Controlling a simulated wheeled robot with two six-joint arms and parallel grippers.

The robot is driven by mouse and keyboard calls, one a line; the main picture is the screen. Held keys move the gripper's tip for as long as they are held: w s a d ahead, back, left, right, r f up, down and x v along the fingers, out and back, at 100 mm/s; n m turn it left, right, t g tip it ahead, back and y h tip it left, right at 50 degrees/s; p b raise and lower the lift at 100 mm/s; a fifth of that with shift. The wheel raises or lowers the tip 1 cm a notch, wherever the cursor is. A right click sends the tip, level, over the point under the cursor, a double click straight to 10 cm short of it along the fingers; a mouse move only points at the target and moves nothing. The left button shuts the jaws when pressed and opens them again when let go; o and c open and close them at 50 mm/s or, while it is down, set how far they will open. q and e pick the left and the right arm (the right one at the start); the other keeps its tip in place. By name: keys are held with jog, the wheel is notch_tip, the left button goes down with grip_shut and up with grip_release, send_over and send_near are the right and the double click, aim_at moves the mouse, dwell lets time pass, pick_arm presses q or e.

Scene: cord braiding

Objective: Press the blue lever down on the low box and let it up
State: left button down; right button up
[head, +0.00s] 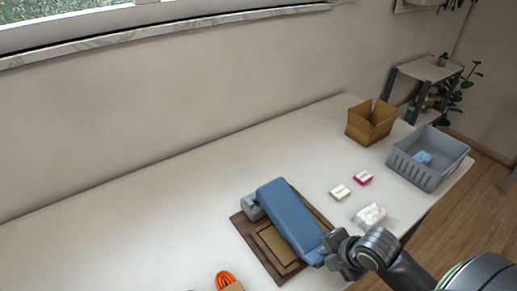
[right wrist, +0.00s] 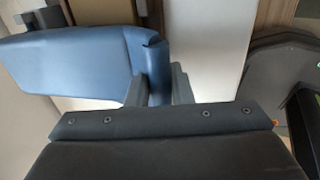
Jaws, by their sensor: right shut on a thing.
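The blue lever (head: 290,212) is a wide padded bar over the low brown box (head: 247,228). Its far end meets a grey hinge block (head: 252,208) and its near end reaches past the box's front right side. I cannot tell exactly how far it is raised. My right gripper (head: 327,251) is at the lever's near end. In the right wrist view the gripper (right wrist: 158,88) is shut on the end lip of the blue lever (right wrist: 75,58). My left gripper is out of view.
Two small blocks, cream (head: 340,193) and pink-edged (head: 362,178), lie right of the lever, with a white wrapped packet (head: 370,216). An open cardboard box (head: 371,125) and a grey basket (head: 425,168) stand farther back. An orange cord (head: 225,279) lies in front. The table's left is clear.

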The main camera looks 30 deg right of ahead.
jog(key=shift+f, duration=0.2)
jog(key=shift+f+b, duration=0.8)
jog(key=shift+s, duration=0.1)
jog(key=o, duration=1.8)
jog(key=shift+o, duration=0.2)
jog(key=shift+r+p, duration=2.6)
jog(key=shift+r, duration=0.05)
notch_tip(320, 180, up, 10)
jog(key=p, duration=0.9)
jog(key=shift+f, duration=0.1)
